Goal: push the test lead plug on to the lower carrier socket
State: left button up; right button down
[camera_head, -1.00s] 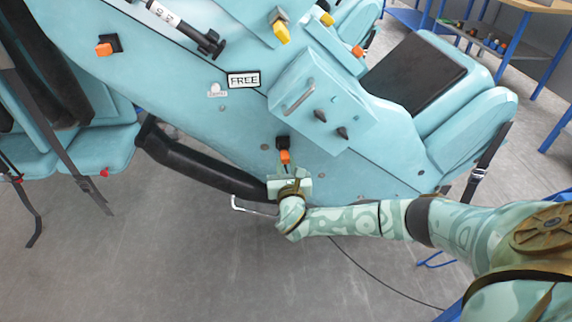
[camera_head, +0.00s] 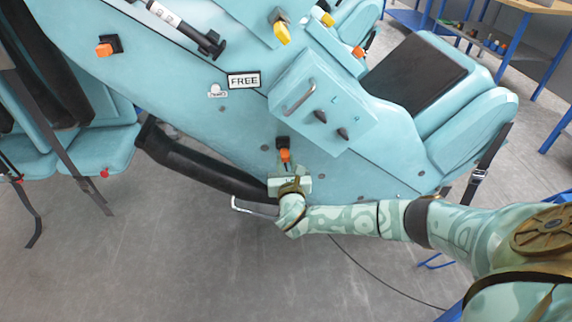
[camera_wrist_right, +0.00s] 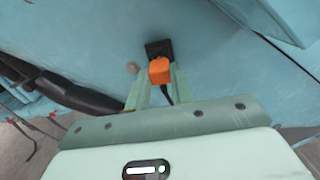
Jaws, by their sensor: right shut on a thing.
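The orange test lead plug (camera_head: 285,156) is between the fingers of my right gripper (camera_head: 287,165). In the right wrist view the fingers close on both sides of the plug (camera_wrist_right: 159,72), and a bit of dark lead hangs below it. The black lower carrier socket (camera_head: 283,142) is on the light-blue side panel, straight beyond the plug. It also shows in the right wrist view (camera_wrist_right: 158,48), where the plug overlaps its lower part. I cannot tell how deep the plug sits in it. My left gripper is not in view.
A black tube (camera_head: 205,172) runs along the panel's lower edge, left of my gripper. A metal handle (camera_head: 252,208) sticks out below it. A control box (camera_head: 322,105) with knobs stands out above right. A thin black cable (camera_head: 385,283) trails over the grey floor.

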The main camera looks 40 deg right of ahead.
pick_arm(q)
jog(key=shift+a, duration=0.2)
pick_arm(e)
jog(key=shift+w+d, duration=0.1)
jog(key=shift+w, duration=0.05)
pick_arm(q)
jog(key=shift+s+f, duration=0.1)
pick_arm(e)
jog(key=shift+w+d, duration=0.15)
jog(key=shift+w, duration=0.1)
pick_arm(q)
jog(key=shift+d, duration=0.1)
pick_arm(e)
jog(key=shift+w+d, duration=0.15)
jog(key=shift+w, duration=0.1)
jog(key=c, duration=1.1)
grip_release()
jog(key=shift+c, duration=0.2)
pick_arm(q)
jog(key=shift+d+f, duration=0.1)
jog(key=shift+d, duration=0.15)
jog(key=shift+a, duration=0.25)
